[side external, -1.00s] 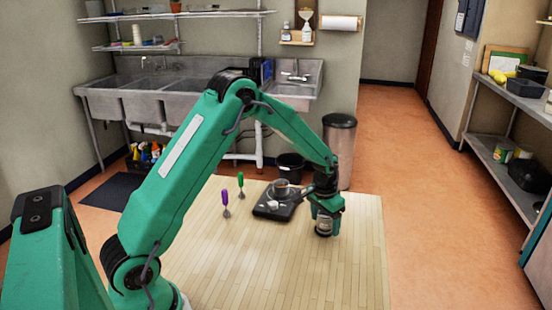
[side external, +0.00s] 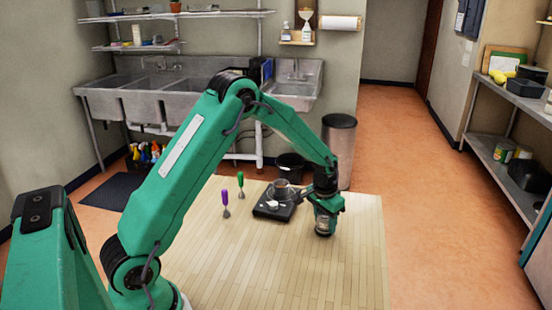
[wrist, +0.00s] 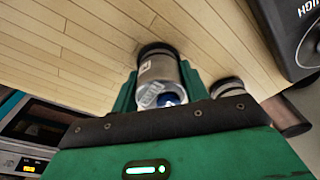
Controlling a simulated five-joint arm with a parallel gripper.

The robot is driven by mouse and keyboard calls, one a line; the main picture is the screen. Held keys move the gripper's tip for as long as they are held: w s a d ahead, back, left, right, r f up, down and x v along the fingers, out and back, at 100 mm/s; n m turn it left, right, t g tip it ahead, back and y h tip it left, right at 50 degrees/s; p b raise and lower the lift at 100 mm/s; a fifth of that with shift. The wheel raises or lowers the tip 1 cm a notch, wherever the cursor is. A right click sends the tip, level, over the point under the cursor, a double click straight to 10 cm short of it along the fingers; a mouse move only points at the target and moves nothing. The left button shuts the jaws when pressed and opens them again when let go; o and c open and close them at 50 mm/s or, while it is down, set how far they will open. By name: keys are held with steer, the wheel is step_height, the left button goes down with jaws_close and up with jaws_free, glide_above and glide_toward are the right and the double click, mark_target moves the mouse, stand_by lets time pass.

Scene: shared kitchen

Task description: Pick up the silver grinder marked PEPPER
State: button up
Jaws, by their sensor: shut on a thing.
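A silver cylinder like a grinder (wrist: 160,72), with a dark end and a pale label, sits between the fingers of my gripper (wrist: 162,85) in the wrist view. The fingers are shut on it from both sides. I cannot read its label, so I cannot tell whether it says PEPPER. In the side external view my gripper (side external: 327,207) holds the grinder (side external: 324,224) near the right side of the wooden table. Its lower end is at or close to the table top. A second silver, dark-ended thing (wrist: 228,88) shows just right of the fingers in the wrist view, partly hidden.
A black scale (side external: 274,209) with things on it stands left of my gripper. A purple-handled tool (side external: 225,198) and a green-handled tool (side external: 239,180) stand farther left. The front of the wooden table (side external: 290,270) is clear. A brown cylinder (wrist: 288,118) lies right in the wrist view.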

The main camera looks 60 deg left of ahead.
steer(key=shift+r, duration=0.2)
steer(key=shift+w+r, duration=0.1)
steer(key=shift+r, duration=0.55)
step_height(320, 180, up, 2)
steer(key=shift+r, duration=0.15)
steer(key=s+d+r, duration=0.4)
steer(key=d+r, duration=0.3)
steer(key=d, duration=0.3)
steer(key=shift+s+d, duration=0.3)
steer(key=shift+d, duration=0.1)
steer(key=shift+w+a, duration=0.1)
steer(key=shift+a, duration=0.05)
